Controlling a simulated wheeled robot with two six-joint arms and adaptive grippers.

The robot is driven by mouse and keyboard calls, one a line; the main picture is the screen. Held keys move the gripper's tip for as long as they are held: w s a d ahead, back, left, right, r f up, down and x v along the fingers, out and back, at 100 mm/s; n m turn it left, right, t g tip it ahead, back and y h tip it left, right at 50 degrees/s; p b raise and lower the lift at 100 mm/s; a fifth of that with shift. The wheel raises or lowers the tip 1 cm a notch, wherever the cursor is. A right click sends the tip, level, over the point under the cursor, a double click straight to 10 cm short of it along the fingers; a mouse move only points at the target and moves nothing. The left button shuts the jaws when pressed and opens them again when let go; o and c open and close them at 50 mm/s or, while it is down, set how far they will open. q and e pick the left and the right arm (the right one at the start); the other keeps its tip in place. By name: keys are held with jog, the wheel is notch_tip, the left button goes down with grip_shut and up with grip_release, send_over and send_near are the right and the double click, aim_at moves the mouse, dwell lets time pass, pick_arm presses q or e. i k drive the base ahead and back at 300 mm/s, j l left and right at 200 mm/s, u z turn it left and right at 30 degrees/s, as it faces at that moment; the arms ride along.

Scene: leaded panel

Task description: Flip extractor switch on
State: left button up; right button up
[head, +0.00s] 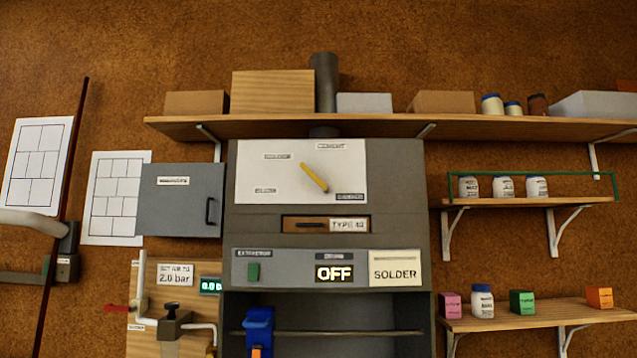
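The extractor switch (253,272) is a small green rocker on the light grey control panel, below a label that seems to read EXTRACTOR. I cannot make out which way the rocker is tipped. To its right a dark display (334,273) shows OFF in lit letters, under a small label. A SOLDER plate (394,269) is at the panel's right end. Nothing covers the switch, and nothing touches it. I see neither of my grippers in the head view.
Below, a blue tool (259,325) stands in the recess. A grey cabinet (180,185) is at left. Shelves (535,317) with jars and boxes stick out at right.

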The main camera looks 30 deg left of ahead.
aim_at(253, 268)
jog(key=u, duration=1.4)
jog(key=l+u, duration=0.25)
jog(key=u, duration=0.15)
jog(key=l+u, duration=0.25)
jog(key=u, duration=0.15)
